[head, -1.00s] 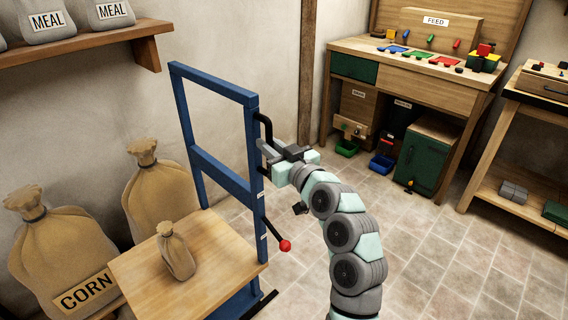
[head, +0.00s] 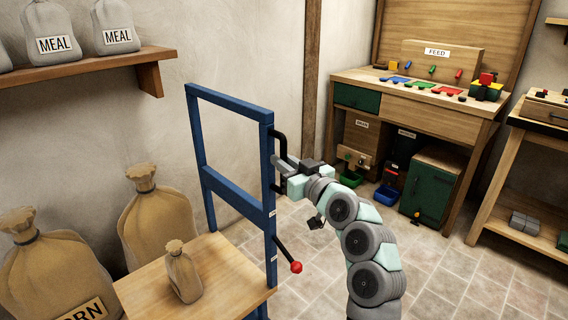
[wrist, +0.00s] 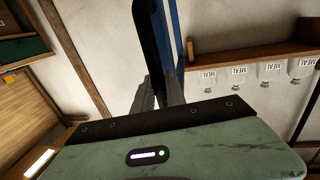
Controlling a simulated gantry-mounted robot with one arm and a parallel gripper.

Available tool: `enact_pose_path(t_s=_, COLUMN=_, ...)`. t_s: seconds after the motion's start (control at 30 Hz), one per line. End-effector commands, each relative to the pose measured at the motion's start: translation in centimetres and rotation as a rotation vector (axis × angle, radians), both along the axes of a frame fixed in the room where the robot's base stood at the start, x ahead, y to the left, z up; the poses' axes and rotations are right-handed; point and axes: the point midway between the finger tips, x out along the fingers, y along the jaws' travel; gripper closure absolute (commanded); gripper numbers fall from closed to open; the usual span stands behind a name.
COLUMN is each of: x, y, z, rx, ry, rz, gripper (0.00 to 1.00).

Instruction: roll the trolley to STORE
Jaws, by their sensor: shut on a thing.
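The trolley is a blue upright frame (head: 234,206) with a wooden deck (head: 225,292). A small tied sack (head: 184,272) stands upright on the deck. A black handle (head: 283,136) runs along the frame's right post, and it also shows in the wrist view (wrist: 152,40). My gripper (head: 281,168) is shut on this handle. A lever with a red knob (head: 296,267) slants down from the same post below my gripper. The trolley's lower part is cut off by the picture edge. No STORE sign can be read.
Large sacks (head: 158,222) stand by the left wall, close to the trolley. A shelf with MEAL sacks (head: 115,26) is above. The FEED bench (head: 440,122) and another bench (head: 538,125) stand at the right. Tiled floor (head: 440,275) is open before them.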

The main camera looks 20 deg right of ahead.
Motion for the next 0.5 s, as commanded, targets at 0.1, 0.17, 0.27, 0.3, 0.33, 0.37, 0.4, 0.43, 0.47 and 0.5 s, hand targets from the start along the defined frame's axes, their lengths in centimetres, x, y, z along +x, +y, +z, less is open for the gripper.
enact_pose_path(t_s=0.1, x=-0.01, y=-0.4, z=-0.4, rx=0.0, ry=0.006, rz=-0.008, gripper=0.76)
enact_pose_path(t_s=0.17, x=-0.02, y=-0.37, z=-0.36, rx=0.0, ry=0.006, rz=-0.007, gripper=0.71)
enact_pose_path(t_s=0.27, x=-0.02, y=-0.31, z=-0.31, rx=-0.001, ry=0.005, rz=-0.006, gripper=0.63)
enact_pose_path(t_s=0.3, x=-0.01, y=-0.29, z=-0.28, rx=-0.001, ry=0.004, rz=-0.006, gripper=0.62)
enact_pose_path(t_s=0.33, x=-0.02, y=-0.27, z=-0.27, rx=-0.001, ry=0.004, rz=-0.005, gripper=0.62)
enact_pose_path(t_s=0.37, x=-0.01, y=-0.25, z=-0.27, rx=-0.001, ry=0.004, rz=-0.005, gripper=0.62)
enact_pose_path(t_s=0.4, x=-0.01, y=-0.24, z=-0.24, rx=-0.001, ry=0.004, rz=-0.005, gripper=0.62)
enact_pose_path(t_s=0.43, x=-0.01, y=-0.23, z=-0.24, rx=-0.001, ry=0.004, rz=-0.005, gripper=0.62)
enact_pose_path(t_s=0.47, x=-0.01, y=-0.22, z=-0.23, rx=-0.001, ry=0.004, rz=-0.004, gripper=0.62)
enact_pose_path(t_s=0.5, x=-0.03, y=-0.22, z=-0.22, rx=0.0, ry=0.003, rz=-0.004, gripper=0.62)
